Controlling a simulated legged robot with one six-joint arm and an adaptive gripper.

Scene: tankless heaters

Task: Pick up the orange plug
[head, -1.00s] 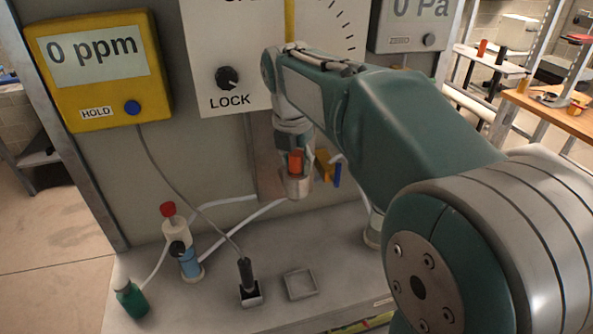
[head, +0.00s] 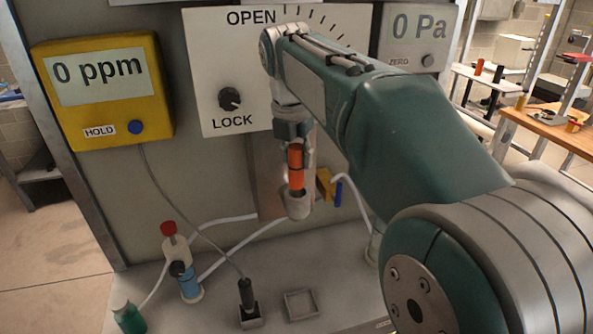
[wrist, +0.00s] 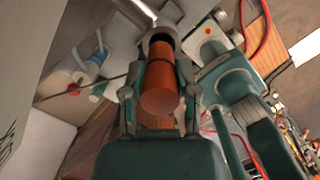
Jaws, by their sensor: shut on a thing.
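The orange plug (head: 295,172) is a short cylinder with a dark ring around it. It stands roughly upright at the mouth of a light metal pipe end (head: 298,206); whether its lower tip is still inside I cannot tell. My gripper (head: 294,150) is above the pipe, shut on the plug's upper part. In the wrist view the plug (wrist: 161,88) lies between the two fingers of my gripper (wrist: 158,95), with the round pipe mouth (wrist: 161,36) beyond its far end.
A yellow "0 ppm" meter (head: 105,90) hangs left on the panel. On the ledge stand a red-capped blue valve (head: 186,270), a green bottle (head: 128,317), a black probe (head: 247,297) and an empty square tray (head: 301,304).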

